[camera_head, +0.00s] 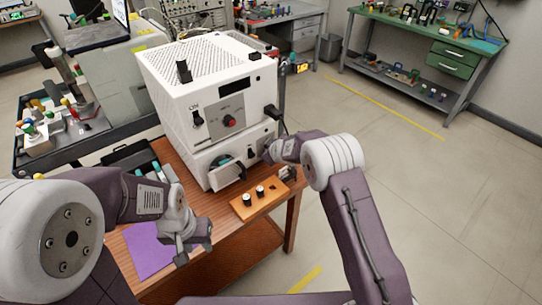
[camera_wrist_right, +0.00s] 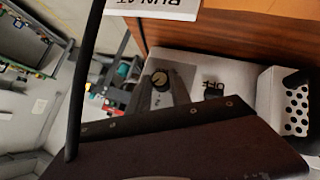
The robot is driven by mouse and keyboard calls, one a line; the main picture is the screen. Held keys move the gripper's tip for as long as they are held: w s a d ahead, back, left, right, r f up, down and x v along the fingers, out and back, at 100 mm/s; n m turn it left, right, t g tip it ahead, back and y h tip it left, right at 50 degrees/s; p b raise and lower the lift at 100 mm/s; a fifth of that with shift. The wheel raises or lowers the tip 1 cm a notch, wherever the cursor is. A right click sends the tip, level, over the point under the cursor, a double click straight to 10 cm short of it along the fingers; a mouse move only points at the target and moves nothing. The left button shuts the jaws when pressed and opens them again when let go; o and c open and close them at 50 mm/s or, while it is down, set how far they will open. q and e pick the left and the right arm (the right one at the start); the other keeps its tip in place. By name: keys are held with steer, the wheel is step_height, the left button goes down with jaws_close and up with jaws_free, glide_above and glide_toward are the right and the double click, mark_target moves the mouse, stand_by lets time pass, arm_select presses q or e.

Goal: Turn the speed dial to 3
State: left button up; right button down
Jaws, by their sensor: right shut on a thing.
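The white particle classifier (camera_head: 200,80) stands on the wooden table as two stacked units. The speed dial (camera_wrist_right: 160,80) is a dark round knob with a pale mark on a grey panel in the right wrist view; its numbers are too small to read. My right gripper (camera_wrist_right: 160,92) is shut on the dial, its grey fingers on either side. In the head view my right gripper (camera_head: 270,152) is at the lower unit's right side and hides the dial. My left gripper (camera_head: 195,250) appears open and empty over the table's front, near a purple mat (camera_head: 148,250).
A wooden block (camera_head: 245,208) with small dark-and-white vials lies just in front of the machine. A round dark port with a white flap (camera_head: 228,173) is on the lower unit. A dark tray (camera_head: 130,158) lies at the left. A black cable (camera_head: 275,113) hangs at the machine's right.

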steer(key=shift+w+d+f+m+g+y+b, duration=0.2)
steer(key=shift+m+g+y+b, duration=0.4)
steer(key=shift+b, duration=4)
steer(key=shift+r+g+y+b, duration=0.15)
steer(key=shift+g+y+b, duration=0.2)
steer(key=shift+b, duration=0.25)
steer(key=shift+r+m+g+y, duration=0.15)
steer(key=shift+m+g+y, duration=0.1)
steer(key=shift+m+y, duration=0.1)
steer(key=c, duration=1.2)
jaws_free()
steer(key=shift+o, duration=0.2)
steer(key=v, duration=0.9)
steer(key=shift+d, duration=0.15)
